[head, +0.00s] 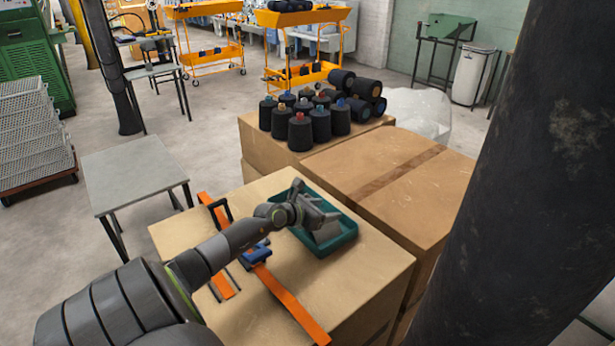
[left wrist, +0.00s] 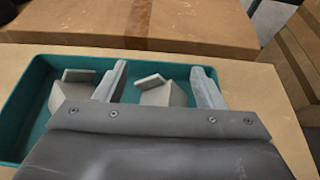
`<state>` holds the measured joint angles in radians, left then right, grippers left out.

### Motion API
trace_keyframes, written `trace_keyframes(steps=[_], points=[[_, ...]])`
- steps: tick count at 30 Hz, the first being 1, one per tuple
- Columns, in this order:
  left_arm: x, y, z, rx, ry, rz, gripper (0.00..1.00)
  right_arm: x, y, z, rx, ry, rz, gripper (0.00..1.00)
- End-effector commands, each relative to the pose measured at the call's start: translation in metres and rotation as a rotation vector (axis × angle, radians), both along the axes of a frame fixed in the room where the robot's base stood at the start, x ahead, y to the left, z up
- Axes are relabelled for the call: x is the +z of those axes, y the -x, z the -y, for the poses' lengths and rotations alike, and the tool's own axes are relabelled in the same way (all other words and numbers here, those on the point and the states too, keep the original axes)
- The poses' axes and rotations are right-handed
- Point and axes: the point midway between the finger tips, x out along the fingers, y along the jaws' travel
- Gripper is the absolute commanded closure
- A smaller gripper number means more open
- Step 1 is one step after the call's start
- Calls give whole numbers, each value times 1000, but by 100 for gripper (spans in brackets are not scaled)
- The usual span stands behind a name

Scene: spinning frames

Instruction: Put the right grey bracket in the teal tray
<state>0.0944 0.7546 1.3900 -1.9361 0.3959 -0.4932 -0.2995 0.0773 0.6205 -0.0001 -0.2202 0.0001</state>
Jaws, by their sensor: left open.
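The teal tray (head: 340,245) sits on the cardboard box top; it also shows in the left wrist view (left wrist: 22,105). Two grey angled brackets are inside the tray in the left wrist view. The right grey bracket (left wrist: 165,95) shows between my spread fingers, and the other bracket (left wrist: 68,90) is to the left of the left finger. My left gripper (head: 318,212) is over the tray, open, with its pale fingers also in the left wrist view (left wrist: 158,68). The gripper body hides the lower parts of the brackets. My right gripper is not in view.
Orange strips (head: 290,303) with a blue part (head: 256,253) lie left of the tray. Dark yarn cones (head: 320,125) stand on a box behind. A taped carton (head: 400,175) is at the right, beside a dark pillar (head: 510,180). A grey table (head: 135,170) stands left.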

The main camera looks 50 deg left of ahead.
Motion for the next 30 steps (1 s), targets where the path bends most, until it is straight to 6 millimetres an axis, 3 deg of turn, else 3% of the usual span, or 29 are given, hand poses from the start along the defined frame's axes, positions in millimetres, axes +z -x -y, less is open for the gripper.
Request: trace_keyframes(steps=[9,15,21,30], points=[[25,57,-5,-3,-5,-4,37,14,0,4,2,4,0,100],[36,84,-7,-2,-4,-2,37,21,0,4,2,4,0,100],[41,96,-8,-1,-2,0,37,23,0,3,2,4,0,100],[42,98,-8,-1,0,1,37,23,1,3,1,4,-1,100]])
